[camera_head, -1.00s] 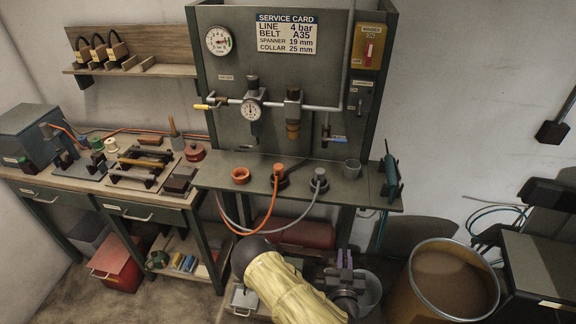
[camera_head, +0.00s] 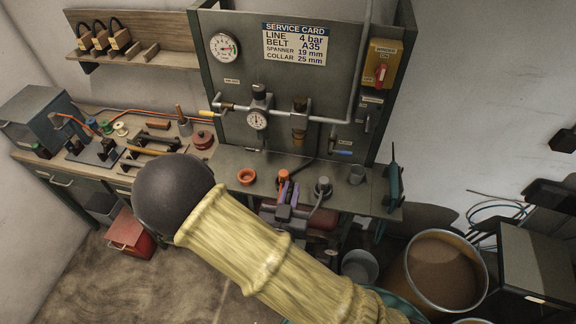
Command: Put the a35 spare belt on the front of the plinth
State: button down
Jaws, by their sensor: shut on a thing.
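Three black loops with tan, tag-like fronts (camera_head: 101,38) stand on the wall shelf at the upper left. Their marks are too small to read, so I cannot tell whether one is the a35 spare belt. My gripper (camera_head: 289,188), with purple fingers, is at the front edge of the grey bench, just in front of an orange plug (camera_head: 283,175). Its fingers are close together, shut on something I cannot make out. I cannot pick out the plinth; my arm covers much of the lower middle.
The grey bench (camera_head: 225,161) also holds an orange ring (camera_head: 246,177), a grey plug (camera_head: 323,187) and a grey cup (camera_head: 356,174). A brown-filled drum (camera_head: 442,269) and a bucket (camera_head: 360,267) stand at lower right. Open floor shows at lower left.

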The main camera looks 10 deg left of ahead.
jog(key=shift+s+d, duration=0.15)
jog(key=shift+s, duration=0.1)
jog(key=shift+w+d+f+b, duration=0.1)
jog(key=shift+f+b, duration=0.05)
jog(key=shift+b, duration=0.25)
jog(key=shift+w+d+f+b, duration=0.1)
jog(key=shift+w+f+b, duration=0.05)
jog(key=shift+w+b, duration=0.35)
jog(key=shift+w+d+f+b, duration=0.1)
jog(key=shift+w+b, duration=0.3)
jog(key=shift+b, duration=0.2)
jog(key=w+d+f+b, duration=0.1)
jog(key=w+f, duration=0.1)
jog(key=w, duration=1.5)
jog(key=shift+w+f, duration=0.4)
